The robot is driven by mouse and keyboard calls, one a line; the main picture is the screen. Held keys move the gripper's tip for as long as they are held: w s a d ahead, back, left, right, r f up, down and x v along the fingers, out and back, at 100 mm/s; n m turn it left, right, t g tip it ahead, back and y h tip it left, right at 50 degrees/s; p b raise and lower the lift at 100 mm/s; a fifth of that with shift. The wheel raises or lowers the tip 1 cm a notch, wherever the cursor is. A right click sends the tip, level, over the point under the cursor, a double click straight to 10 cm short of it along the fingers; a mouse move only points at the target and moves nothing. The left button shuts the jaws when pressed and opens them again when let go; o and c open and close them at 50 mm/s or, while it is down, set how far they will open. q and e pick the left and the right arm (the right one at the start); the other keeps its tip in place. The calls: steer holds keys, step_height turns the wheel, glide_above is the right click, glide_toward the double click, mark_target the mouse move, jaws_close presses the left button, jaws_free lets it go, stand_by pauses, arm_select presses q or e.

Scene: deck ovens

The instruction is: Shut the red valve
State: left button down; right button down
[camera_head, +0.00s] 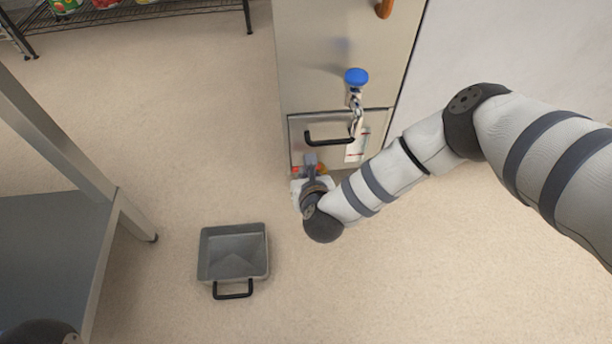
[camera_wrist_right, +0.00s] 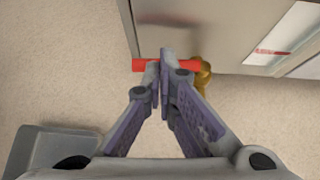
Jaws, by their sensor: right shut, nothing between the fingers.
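The red valve is a red bar handle on a brass body, low at the front of the steel cabinet. In the wrist view the red handle (camera_wrist_right: 146,65) lies crosswise behind my fingertips, with the brass body (camera_wrist_right: 204,75) at its right end. In the head view only a bit of red (camera_head: 295,169) shows beside my right gripper (camera_head: 310,160). That gripper is shut and empty, its tips (camera_wrist_right: 166,58) overlapping the middle of the handle. I cannot tell whether they touch it. My left gripper is out of view.
The cabinet (camera_head: 345,35) has a black handle (camera_head: 328,140) and a blue-knobbed tap (camera_head: 355,77) above the valve. A grey pan (camera_head: 262,245) sits on the floor left of my arm. A steel table (camera_head: 50,225) stands at left. Floor between is clear.

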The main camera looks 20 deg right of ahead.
steer(key=shift+w+d+f+m+h+b, duration=0.1)
steer(key=shift+w+f+m+h+b, duration=0.1)
steer(key=shift+w+m+h+b, duration=0.25)
